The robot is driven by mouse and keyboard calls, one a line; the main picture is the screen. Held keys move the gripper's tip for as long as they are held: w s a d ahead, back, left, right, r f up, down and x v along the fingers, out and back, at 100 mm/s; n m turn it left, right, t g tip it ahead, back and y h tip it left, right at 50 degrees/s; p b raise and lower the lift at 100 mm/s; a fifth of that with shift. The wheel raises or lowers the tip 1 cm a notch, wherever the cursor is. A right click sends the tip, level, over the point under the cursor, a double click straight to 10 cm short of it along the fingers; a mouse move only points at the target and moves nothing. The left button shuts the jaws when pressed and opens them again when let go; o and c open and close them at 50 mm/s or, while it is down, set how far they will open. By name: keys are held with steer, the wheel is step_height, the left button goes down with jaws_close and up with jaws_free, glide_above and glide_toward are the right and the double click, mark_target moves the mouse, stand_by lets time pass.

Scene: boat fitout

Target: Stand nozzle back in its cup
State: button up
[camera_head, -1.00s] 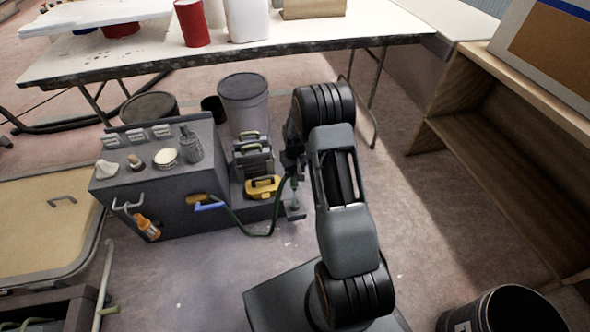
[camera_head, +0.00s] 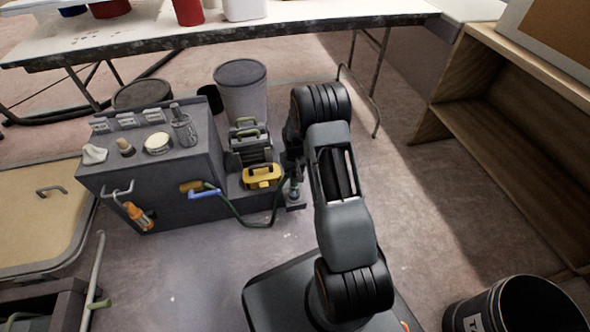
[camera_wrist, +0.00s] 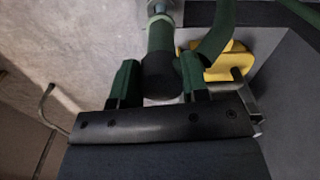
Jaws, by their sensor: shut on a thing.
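The nozzle (camera_wrist: 160,42) is a grey-green cylinder with a dark rounded end, joined to a green hose (camera_wrist: 215,38). My gripper (camera_wrist: 158,82) is shut on it, with a green finger on each side of the dark end. In the head view the nozzle (camera_head: 294,188) is small and partly hidden by my gripper. It looks upright over the small cup holder (camera_head: 296,205) at the cart's lower right corner. I cannot tell whether its tip is inside the cup or just above it.
The grey cart (camera_head: 160,205) carries small items on top. A yellow case (camera_head: 262,176) sits on its low shelf, close beside my gripper. A wooden shelf unit (camera_head: 500,140) stands right; a dark bin (camera_head: 515,305) is near front right.

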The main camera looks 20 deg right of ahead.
mark_target(294, 178)
steer(key=shift+f, duration=0.25)
stand_by(0.3)
steer(key=shift+f+b, duration=1.65)
steer(key=shift+f, duration=0.55)
steer(key=o, duration=1.3)
